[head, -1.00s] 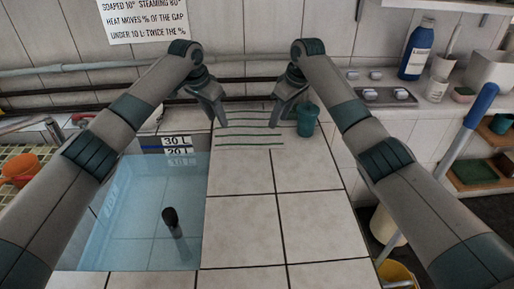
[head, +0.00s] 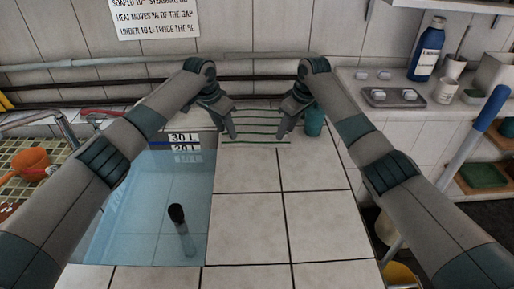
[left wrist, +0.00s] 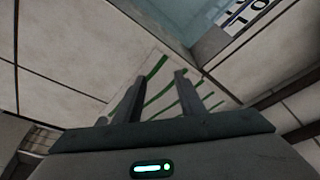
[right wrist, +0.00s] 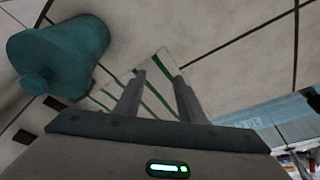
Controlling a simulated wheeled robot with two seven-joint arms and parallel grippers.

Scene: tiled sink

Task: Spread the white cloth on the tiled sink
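The white cloth (head: 257,133) with dark green stripes lies on the tiled top at the far end, right of the water basin. My left gripper (head: 230,136) is over its left side and my right gripper (head: 286,136) over its right side. In the left wrist view, the cloth (left wrist: 161,90) shows between and beyond the two parted fingers (left wrist: 158,84). In the right wrist view, a cloth corner (right wrist: 165,66) shows beyond the parted fingers (right wrist: 160,85). Both grippers look open. Whether the fingertips touch the cloth cannot be told.
A teal container (head: 315,124) stands close to the right of my right gripper. The water-filled basin (head: 140,215) with a dark-topped object (head: 177,213) is on the left. The tiled top (head: 250,215) in front of the cloth is clear. A shelf with a blue bottle (head: 427,50) is at right.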

